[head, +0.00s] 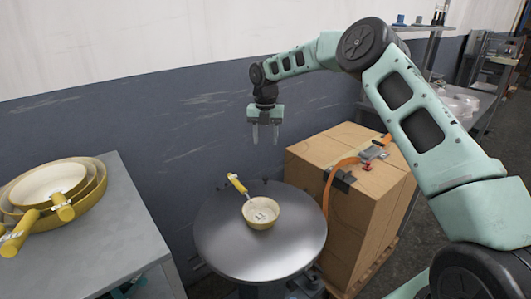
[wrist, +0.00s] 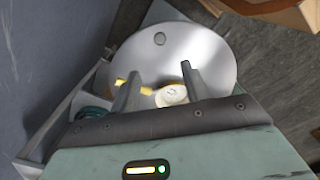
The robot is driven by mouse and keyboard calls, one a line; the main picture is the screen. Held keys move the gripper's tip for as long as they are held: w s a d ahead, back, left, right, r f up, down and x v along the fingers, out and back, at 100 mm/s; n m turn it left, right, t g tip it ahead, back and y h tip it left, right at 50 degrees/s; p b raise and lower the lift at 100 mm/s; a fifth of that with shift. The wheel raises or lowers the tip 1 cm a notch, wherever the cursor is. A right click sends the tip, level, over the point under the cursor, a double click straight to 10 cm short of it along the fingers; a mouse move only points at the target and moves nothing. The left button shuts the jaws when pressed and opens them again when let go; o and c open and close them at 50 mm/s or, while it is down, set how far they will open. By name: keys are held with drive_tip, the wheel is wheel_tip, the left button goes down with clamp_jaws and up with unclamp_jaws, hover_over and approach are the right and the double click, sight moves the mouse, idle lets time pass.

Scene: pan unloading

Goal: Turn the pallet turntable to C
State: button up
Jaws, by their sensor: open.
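The pallet turntable (head: 225,253) is a round grey metal disc on a stand, in the middle of the head view. A small yellow pan (head: 260,215) sits on it, with its yellow handle pointing up and left. Small dark knobs show at the turntable's far rim; I cannot read any letter marks. My gripper (head: 265,140) is open and empty, pointing down, above and apart from the turntable's far side. In the wrist view the turntable (wrist: 205,55) lies beyond the two fingers, with a round spot near its edge. The pan (wrist: 172,95) is partly hidden behind the fingers.
Stacked yellow pans (head: 50,185) stand on a grey metal table (head: 105,235) at the left. Strapped cardboard boxes (head: 345,205) on a pallet stand close to the turntable's right. A wall (head: 190,110) runs behind. Shelving stands at the far right.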

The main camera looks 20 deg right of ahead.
wheel_tip(320, 180, up, 2)
drive_tip(key=shift+r, duration=0.1)
idle(0.5)
